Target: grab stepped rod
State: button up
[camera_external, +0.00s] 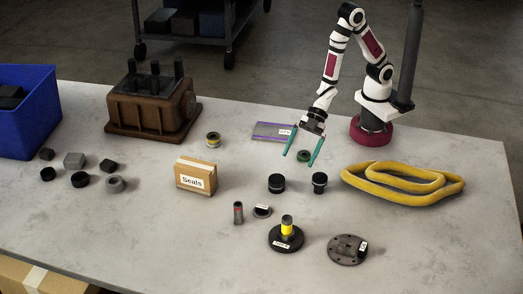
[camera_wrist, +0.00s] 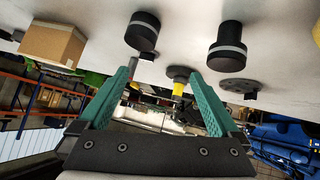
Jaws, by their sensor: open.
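A black stepped cylinder (camera_external: 319,183), narrow at the foot and wider at the top with a grey band, stands upright on the table. It looks most like the stepped rod, though no label confirms it. It also shows in the upside-down wrist view (camera_wrist: 228,40). A slim dark rod with a red top (camera_external: 238,213) stands further forward and left. My gripper (camera_external: 301,160) has its teal fingers spread with nothing between them. It is above the table, behind and a little left of the stepped cylinder, apart from it. The fingers also show in the wrist view (camera_wrist: 160,76).
A black cylinder (camera_external: 276,183) stands left of the stepped one. A yellow belt loop (camera_external: 410,198) lies to the right. In front are a flange with a yellow post (camera_external: 286,240) and a drilled disc (camera_external: 347,250). A Seals box (camera_external: 196,175) stands left.

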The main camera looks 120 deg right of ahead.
aim_at(318, 187)
jog(key=a+n+y, duration=0.1)
jog(key=a, duration=0.1)
jog(key=s+a+f+n+y, duration=0.1)
jog(key=a+y, duration=0.1)
jog(key=s+a+f+n+y, duration=0.1)
jog(key=a+y, duration=0.1)
jog(key=a, duration=0.1)
jog(key=shift+a+f+n, duration=0.1)
jog(key=shift+n, duration=0.2)
jog(key=s+f, duration=0.1)
jog(key=s+d+f+m, duration=0.1)
jog(key=s+f+m+t, duration=0.1)
jog(key=shift+s+d, duration=0.3)
jog(key=shift+d, duration=0.05)
jog(key=shift+m, duration=0.3)
jog(key=x, duration=0.7)
jog(key=shift+w+a, duration=0.1)
grip_shut()
